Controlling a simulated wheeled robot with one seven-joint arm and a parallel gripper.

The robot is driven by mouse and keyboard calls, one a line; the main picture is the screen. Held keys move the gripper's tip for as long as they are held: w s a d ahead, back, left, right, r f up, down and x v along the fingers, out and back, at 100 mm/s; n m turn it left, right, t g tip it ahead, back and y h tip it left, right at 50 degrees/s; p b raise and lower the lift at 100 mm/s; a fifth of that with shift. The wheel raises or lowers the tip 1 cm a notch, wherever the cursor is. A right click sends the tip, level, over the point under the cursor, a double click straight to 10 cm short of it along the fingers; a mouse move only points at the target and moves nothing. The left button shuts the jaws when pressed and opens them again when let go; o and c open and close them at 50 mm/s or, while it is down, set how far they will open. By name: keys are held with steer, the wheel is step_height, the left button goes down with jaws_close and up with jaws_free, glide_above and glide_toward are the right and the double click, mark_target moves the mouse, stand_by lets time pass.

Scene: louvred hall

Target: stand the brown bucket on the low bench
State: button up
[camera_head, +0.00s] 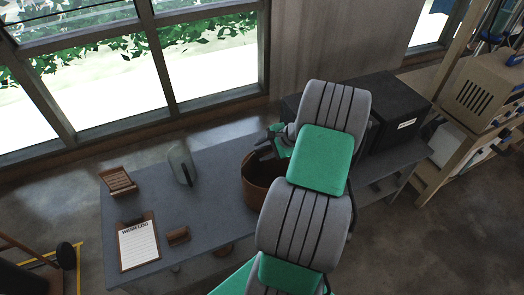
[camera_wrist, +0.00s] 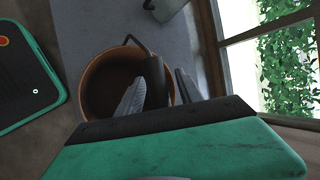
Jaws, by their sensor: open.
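The brown bucket (camera_head: 256,185) stands upright on a grey-topped bench (camera_head: 218,208), partly hidden behind my arm. I cannot tell whether this is the low bench the task names; no other clear bench shows. In the wrist view the bucket (camera_wrist: 98,72) is seen from above, its inside dark and apparently empty. A dark curved handle with a thick black grip (camera_wrist: 155,76) rises at its rim. My gripper (camera_head: 266,147) is at the bucket's far rim. In the wrist view my gripper (camera_wrist: 160,92) is open, with the black grip between its fingers; contact cannot be told.
A grey-green jug (camera_head: 181,165), a small wooden rack (camera_head: 118,182), a clipboard (camera_head: 139,246) and a brown block (camera_head: 178,236) are on the bench left of the bucket. A black box (camera_head: 398,115) is at right. Windows and a wall stand behind.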

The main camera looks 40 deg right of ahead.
steer(key=v, duration=1.1)
steer(key=w+a+r+n+g, duration=0.1)
steer(key=a+r+n, duration=0.15)
steer(key=a, duration=0.35)
steer(key=w+a+r+n+g+h, duration=0.1)
steer(key=w+a+n, duration=0.1)
steer(key=a+n, duration=0.35)
steer(key=w+a+r+n+g, duration=0.1)
steer(key=a+r+n, duration=0.1)
steer(key=a, duration=0.6)
steer(key=s+a+r+n+g+h, duration=0.1)
steer(key=s+a+r+n, duration=0.1)
steer(key=s+a+n, duration=0.7)
steer(key=a+n+b, duration=0.1)
steer(key=a, duration=0.3)
steer(key=shift+s+r+h, duration=0.2)
steer(key=shift+r+h, duration=0.2)
steer(key=shift+a, duration=0.2)
